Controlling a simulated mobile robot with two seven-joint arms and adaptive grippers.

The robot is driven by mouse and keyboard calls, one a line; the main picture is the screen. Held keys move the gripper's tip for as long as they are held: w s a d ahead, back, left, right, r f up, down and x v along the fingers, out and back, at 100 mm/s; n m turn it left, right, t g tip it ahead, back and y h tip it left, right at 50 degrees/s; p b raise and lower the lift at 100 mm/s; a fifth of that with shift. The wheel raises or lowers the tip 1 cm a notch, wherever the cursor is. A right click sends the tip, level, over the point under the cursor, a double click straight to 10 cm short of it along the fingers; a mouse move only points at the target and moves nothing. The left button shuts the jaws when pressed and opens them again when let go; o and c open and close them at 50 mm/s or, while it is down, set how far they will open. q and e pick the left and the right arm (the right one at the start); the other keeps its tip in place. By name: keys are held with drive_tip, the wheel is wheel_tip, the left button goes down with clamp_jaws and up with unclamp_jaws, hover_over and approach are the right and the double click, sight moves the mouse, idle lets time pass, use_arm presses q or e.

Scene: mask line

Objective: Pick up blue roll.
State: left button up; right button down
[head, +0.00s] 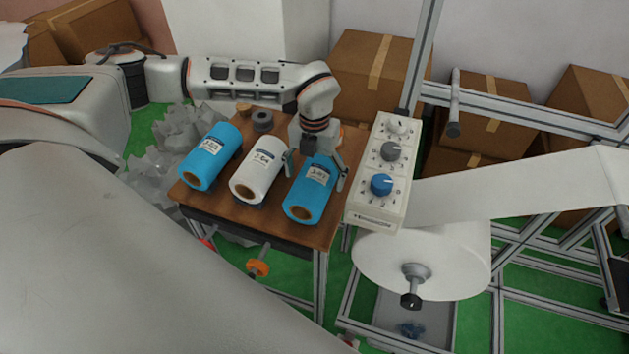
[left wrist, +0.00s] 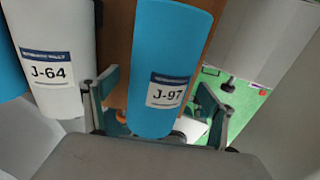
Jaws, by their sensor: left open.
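A blue roll (head: 308,200) with a white label lies at the right end of a row on the small wooden table (head: 340,165). In the left wrist view this blue roll (left wrist: 168,50) shows the label J-97. My left gripper (head: 315,174) is open above it, one finger on each side. In the left wrist view the left gripper (left wrist: 157,103) also straddles the roll; I cannot tell whether a finger touches it. Another blue roll (head: 207,162) lies at the left end of the row. My right gripper is not in view.
A white roll (head: 257,170), labelled J-64 in the left wrist view (left wrist: 55,60), lies close beside the gripper's left finger. A control box with knobs (head: 384,165) stands right of the table. Farther right are a large white material roll (head: 440,250) and metal framing.

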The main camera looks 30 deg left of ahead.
use_arm(q)
drive_tip(key=shift+f, duration=1.05)
drive_tip(key=c, duration=1.4)
drive_tip(key=shift+c, duration=0.2)
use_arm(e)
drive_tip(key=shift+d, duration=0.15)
use_arm(q)
drive_tip(key=shift+r, duration=0.15)
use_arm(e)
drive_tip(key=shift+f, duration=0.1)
